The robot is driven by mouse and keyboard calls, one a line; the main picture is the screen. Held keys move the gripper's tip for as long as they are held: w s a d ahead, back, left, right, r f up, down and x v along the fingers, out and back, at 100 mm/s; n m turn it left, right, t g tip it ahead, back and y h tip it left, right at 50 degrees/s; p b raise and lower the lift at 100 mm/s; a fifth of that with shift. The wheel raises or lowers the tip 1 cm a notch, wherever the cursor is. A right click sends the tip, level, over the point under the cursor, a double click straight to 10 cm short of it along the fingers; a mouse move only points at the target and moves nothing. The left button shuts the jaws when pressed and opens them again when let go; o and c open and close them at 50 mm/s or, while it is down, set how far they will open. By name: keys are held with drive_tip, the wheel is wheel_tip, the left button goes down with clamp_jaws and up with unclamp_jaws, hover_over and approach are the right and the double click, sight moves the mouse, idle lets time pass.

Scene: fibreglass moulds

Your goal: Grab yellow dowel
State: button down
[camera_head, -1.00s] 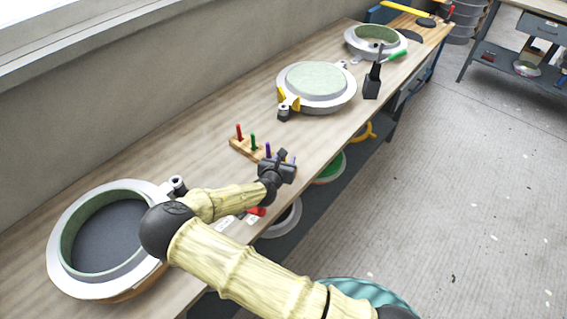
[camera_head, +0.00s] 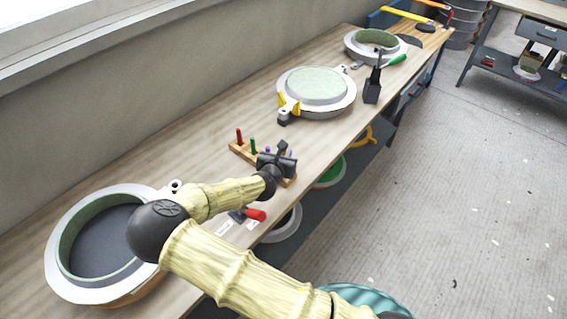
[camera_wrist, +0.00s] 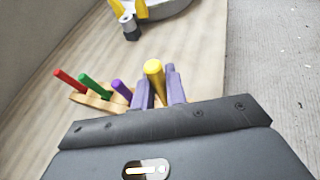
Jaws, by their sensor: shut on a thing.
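The yellow dowel (camera_wrist: 154,68) shows upright between the two purple-grey fingers of my gripper (camera_wrist: 160,88) in the wrist view. The fingers are shut on it, below its rounded top. In the head view my gripper (camera_head: 281,160) is over the right end of the wooden dowel rack (camera_head: 240,149) and hides the yellow dowel. Whether its lower end is still in the rack is hidden. The red dowel (camera_wrist: 70,81), green dowel (camera_wrist: 95,86) and purple dowel (camera_wrist: 121,90) stand in the rack to the left of my fingers.
A round mould (camera_head: 62,287) lies at the near left of the bench. Another mould (camera_head: 335,108) with a yellow clamp (camera_head: 283,101) lies beyond the rack. A black tool stand (camera_head: 372,92) is near the bench edge. A red-handled tool (camera_head: 256,215) lies close below my forearm.

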wheel_tip(320, 180, up, 5)
drive_tip(key=shift+r, duration=0.15)
idle(0.5)
